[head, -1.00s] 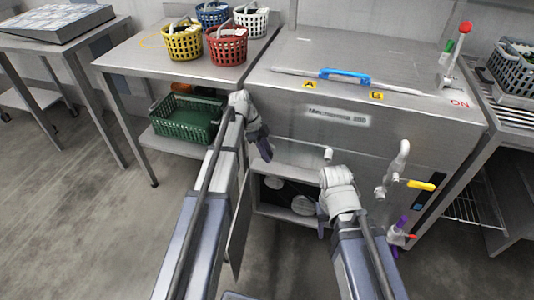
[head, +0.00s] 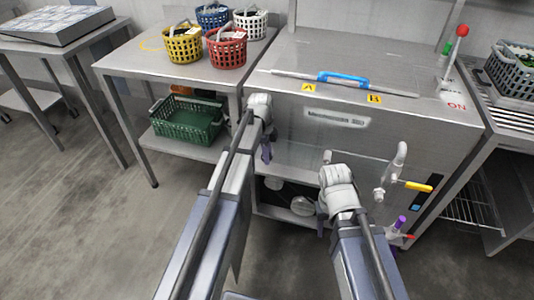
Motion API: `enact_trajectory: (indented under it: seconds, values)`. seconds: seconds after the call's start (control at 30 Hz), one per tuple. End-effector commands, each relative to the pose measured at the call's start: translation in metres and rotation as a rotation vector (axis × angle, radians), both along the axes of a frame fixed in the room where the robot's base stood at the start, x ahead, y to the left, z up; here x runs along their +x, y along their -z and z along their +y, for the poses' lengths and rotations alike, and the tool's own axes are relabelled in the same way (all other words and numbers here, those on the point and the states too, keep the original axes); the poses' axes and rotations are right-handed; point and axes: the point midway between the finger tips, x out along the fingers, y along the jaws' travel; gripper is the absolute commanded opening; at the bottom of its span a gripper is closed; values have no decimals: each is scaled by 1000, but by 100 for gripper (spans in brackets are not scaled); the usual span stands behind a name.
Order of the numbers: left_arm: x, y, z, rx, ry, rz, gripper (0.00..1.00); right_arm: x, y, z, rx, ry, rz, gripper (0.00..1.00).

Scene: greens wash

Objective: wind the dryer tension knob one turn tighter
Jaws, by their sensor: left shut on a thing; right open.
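The steel machine (head: 450,125) has an open lower compartment (head: 315,222) with dark insides and pale round discs (head: 302,206). I cannot pick out a tension knob for certain. My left gripper (head: 266,153) points down at the machine's front, by the compartment's upper left corner. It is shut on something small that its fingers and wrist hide. My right gripper (head: 321,222) is open, in front of the compartment's right part; its wrist covers some of the opening.
A blue handle (head: 343,79) lies on top. A green crate (head: 186,122) sits on the left shelf. The left floor is clear.

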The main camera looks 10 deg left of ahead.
Motion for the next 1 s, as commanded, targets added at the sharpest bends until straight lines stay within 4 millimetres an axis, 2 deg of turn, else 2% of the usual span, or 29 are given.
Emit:
enact_trajectory:
  seconds: [0.27,0.6,1.0]
  values:
    - [-1,4,-6,265,5,-8,0,0,6,0,0,0,0,50]
    - [0,9,-8,544,3,-18,0,0,29,-1,-3,-2,-1,50]
    - [-1,9,-9,724,0,-23,0,1,49,0,0,-6,-2,50]
